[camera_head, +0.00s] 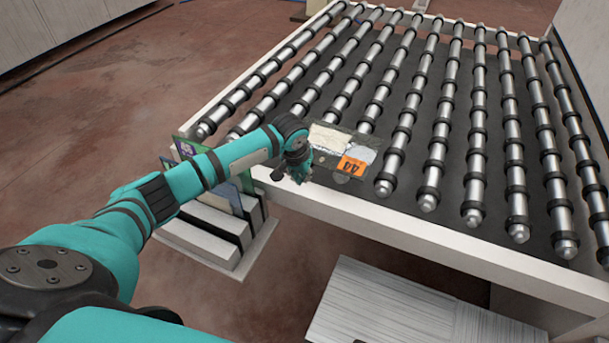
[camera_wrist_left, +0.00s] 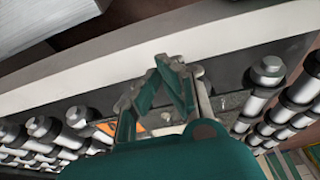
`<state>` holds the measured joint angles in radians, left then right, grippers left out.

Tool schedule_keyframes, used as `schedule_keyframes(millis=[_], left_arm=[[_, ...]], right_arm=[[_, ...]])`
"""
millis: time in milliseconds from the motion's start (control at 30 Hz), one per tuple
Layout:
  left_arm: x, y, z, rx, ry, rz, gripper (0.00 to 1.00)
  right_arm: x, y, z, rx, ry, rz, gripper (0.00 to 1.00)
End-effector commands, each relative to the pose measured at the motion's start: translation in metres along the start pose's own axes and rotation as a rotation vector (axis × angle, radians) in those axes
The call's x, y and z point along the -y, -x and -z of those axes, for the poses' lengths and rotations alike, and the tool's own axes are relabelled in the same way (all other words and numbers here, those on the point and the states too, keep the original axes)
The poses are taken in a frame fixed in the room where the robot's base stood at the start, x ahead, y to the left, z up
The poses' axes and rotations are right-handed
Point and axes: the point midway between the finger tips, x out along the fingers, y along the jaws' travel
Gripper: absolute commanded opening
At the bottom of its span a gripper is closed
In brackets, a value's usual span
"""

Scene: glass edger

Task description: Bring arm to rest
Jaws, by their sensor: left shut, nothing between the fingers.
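My left arm (camera_head: 160,198) is teal and black and reaches from the lower left to the near-left corner of the roller table (camera_head: 420,234). My left gripper (camera_head: 300,178) is over the table's near edge, shut and empty, beside a glass pane with an orange label (camera_head: 352,166). In the left wrist view the shut left gripper (camera_wrist_left: 163,66) shows with its fingers toward the table's pale edge (camera_wrist_left: 150,58). The orange label (camera_wrist_left: 108,128) shows in part behind the gripper. My right gripper is not in view.
A low stand (camera_head: 212,246) with upright panes (camera_head: 228,192) is left of the table, under my left arm. A pale striped slab (camera_head: 400,308) lies at the front. Red-brown floor (camera_head: 110,95) is free on the left. Grey cabinets (camera_head: 60,30) stand at the far left.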

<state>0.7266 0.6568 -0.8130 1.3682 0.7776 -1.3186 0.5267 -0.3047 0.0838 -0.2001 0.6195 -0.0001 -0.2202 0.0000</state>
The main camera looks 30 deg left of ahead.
Motion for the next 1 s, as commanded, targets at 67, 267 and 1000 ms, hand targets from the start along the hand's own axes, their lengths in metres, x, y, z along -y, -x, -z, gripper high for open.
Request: schedule_keyframes(millis=[67, 267, 1000], left_arm=[[0.001, 0.011, -0.001, -0.003, -0.002, 0.002, 0.00], [0.000, 0.046, 0.000, -0.003, 0.000, 0.001, 0.00], [-0.064, 0.044, -0.073, 0.013, -0.172, -0.076, 0.00]], right_arm=[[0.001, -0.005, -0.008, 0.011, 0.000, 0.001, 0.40], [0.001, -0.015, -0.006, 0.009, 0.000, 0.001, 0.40], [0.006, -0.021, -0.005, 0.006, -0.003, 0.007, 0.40]])
